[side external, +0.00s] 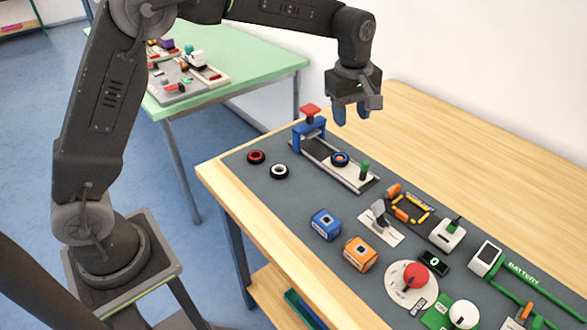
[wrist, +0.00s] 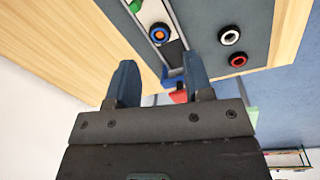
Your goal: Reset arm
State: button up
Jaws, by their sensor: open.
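My gripper (side external: 352,114) hangs above the far part of the wooden table, fingers pointing down, with nothing between them. In the wrist view its two blue fingers (wrist: 161,84) are spread apart. Below and to its left is a blue gantry crane (side external: 309,135) with a red top (side external: 310,110), standing over a grey track. A red ring (side external: 257,157) and a white ring (side external: 279,171) lie on the dark mat left of the track.
A blue block (side external: 326,224), an orange block (side external: 360,253), a lever plate (side external: 379,226), a red knob on a round dial (side external: 415,275) and a green battery frame (side external: 510,270) occupy the mat (side external: 290,205). Bare wood (side external: 470,150) lies behind. A green table (side external: 255,65) stands further back.

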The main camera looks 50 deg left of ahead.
jog(key=s+a+r+m+t, duration=0.1)
jog(key=s+a+r+m, duration=0.25)
jog(key=s+r, duration=0.45)
jog(key=s+a+f+m+t, duration=0.1)
jog(key=s+m, duration=0.4)
jog(key=s, duration=0.5)
jog(key=s+a+f+m+t, duration=0.1)
jog(key=s+f+m+t, duration=0.1)
jog(key=s+m, duration=0.4)
jog(key=s, duration=0.5)
jog(key=shift+s+f, duration=0.2)
jog(key=shift+s, duration=0.05)
jog(key=shift+a, duration=0.1)
